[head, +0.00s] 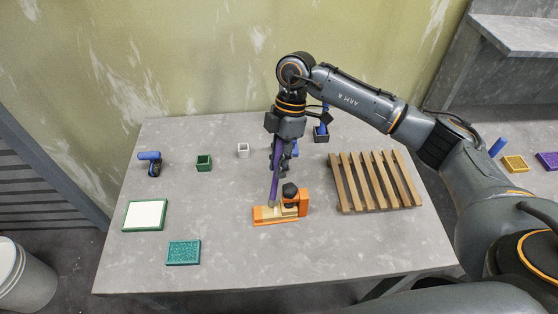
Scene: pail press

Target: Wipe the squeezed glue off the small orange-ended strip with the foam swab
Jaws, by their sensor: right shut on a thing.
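My right gripper (281,160) points down over the middle of the table and is shut on the foam swab (275,183), which has a purple handle. The swab slants down and its lower end is at the small orange-ended strip (268,213). I cannot tell whether it touches the strip. The strip has a pale middle and lies by an orange fixture with a black knob (289,190). Any glue is too small to make out. My left gripper is not in view.
A slatted wooden rack (376,182) stands to the right. A green-framed white pad (144,215), a teal tray (183,252), a blue-handled tool (151,162), a green cup (204,163) and a white cup (243,150) are to the left. The table's front middle is clear.

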